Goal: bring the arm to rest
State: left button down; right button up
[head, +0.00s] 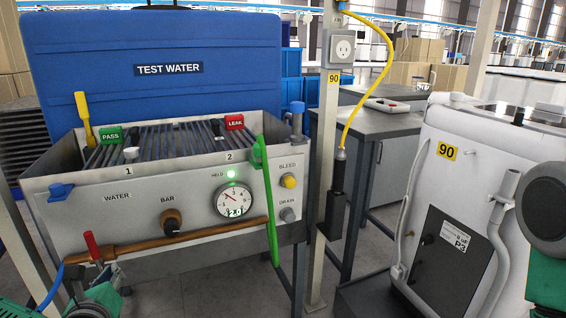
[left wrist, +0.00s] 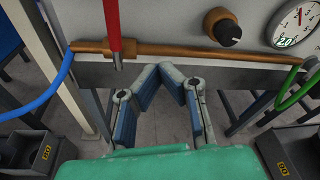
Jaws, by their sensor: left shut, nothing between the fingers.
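My left gripper (head: 100,280) is at the lower left of the head view, below the front of the water test bench (head: 70,235). In the left wrist view my left gripper (left wrist: 165,68) shows its blue-padded fingers angled together at the tips, shut and empty. The fingers are near the brown pipe (left wrist: 180,49) and the red-handled lever (left wrist: 113,25) on the bench front. I cannot tell whether they touch either one. My right gripper is not in view; only part of my right arm shows at the right edge of the head view.
The bench front carries a BAR knob (head: 171,222), a gauge (head: 234,202) and a green hose (head: 267,200). A blue hose (head: 50,285) hangs at the left. A post (head: 322,170) with a yellow cable and a white machine (head: 480,165) stand to the right. Grey floor shows below the bench.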

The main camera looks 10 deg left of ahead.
pick_arm(q)
jog(key=s+d+f+m+g+h, duration=0.2)
jog(key=d+f+m+h, duration=0.3)
jog(key=d+m, duration=0.4)
jog(key=s+d+f+m+g+h, duration=0.1)
jog(key=s+d+f+m+h, duration=0.2)
jog(key=d+f+m, duration=0.45)
jog(key=s+d+f+m+g+h, duration=0.2)
jog(key=s+d+f+m+g, duration=0.3)
jog(key=m, duration=0.6)
jog(key=s+a+f+m+g+y, duration=0.2)
jog(key=s+a+m+g, duration=0.1)
jog(key=s+m, duration=0.5)
jog(key=s+a+f+m+g+y, duration=0.1)
jog(key=s+a+f+m+g, duration=0.25)
jog(key=s+m, duration=0.4)
notch_tip(320, 180, up, 16)
jog(key=w+m+p, duration=0.1)
jog(key=m+p, duration=0.1)
jog(key=p, duration=1.3)
jog(key=shift+w+a, duration=0.25)
jog(key=shift+w, duration=0.05)
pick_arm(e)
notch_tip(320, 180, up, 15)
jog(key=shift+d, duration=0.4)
